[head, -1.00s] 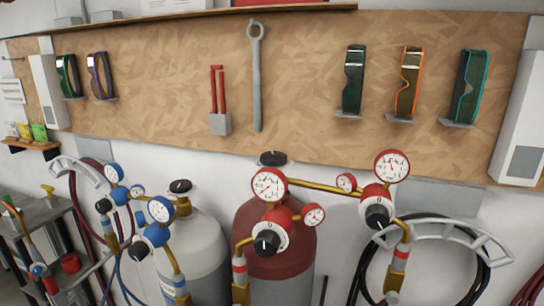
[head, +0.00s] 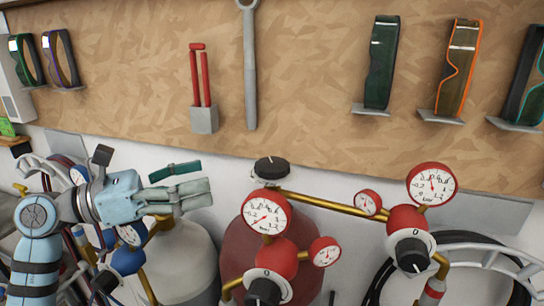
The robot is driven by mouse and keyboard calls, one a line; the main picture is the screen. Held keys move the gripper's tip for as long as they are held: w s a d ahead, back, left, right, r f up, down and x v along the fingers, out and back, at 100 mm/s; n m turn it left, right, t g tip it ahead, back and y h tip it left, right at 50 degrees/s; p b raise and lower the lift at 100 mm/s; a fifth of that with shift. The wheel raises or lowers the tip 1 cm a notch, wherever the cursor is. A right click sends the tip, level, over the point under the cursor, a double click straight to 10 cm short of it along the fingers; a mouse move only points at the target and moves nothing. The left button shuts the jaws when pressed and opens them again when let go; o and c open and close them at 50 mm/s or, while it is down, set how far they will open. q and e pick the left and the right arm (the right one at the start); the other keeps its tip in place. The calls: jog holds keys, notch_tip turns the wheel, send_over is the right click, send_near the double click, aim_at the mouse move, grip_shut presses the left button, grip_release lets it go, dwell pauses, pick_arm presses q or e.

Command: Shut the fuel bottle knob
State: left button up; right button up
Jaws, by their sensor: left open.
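The red fuel bottle (head: 240,245) stands at the lower middle of the head view. Its black knob (head: 271,168) sits on top, close under the board. My left gripper (head: 203,177) comes in from the left with its fingers pointing right toward the knob. It is open and empty, with a clear gap in the picture between its fingertips and the knob. My left gripper and arm hide the top of the grey-white bottle (head: 190,260) and part of its blue regulator. My right gripper is not in view.
Red regulators with gauges (head: 266,212) and a brass pipe (head: 325,202) crowd the front and right of the knob. A wooden board (head: 310,75) behind holds goggles, a wrench (head: 249,75) and a red-handled tool (head: 202,95). A hose hanger (head: 480,250) is at the right.

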pick_arm(q)
jog(key=p, duration=0.2)
send_near(272, 163)
jog(key=d, duration=0.2)
jog(key=shift+m+y, duration=0.3)
jog(key=x, duration=0.4)
jog(key=w+p+x, duration=0.1)
jog(key=x, duration=0.3)
jog(key=shift+f, duration=0.15)
jog(key=shift+s+a, duration=0.1)
jog(key=shift+s, duration=0.15)
jog(key=shift+w, duration=0.1)
jog(key=c, duration=1.2)
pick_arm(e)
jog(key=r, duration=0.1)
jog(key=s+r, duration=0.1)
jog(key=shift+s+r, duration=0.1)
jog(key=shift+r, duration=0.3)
pick_arm(q)
jog(key=shift+g, duration=0.3)
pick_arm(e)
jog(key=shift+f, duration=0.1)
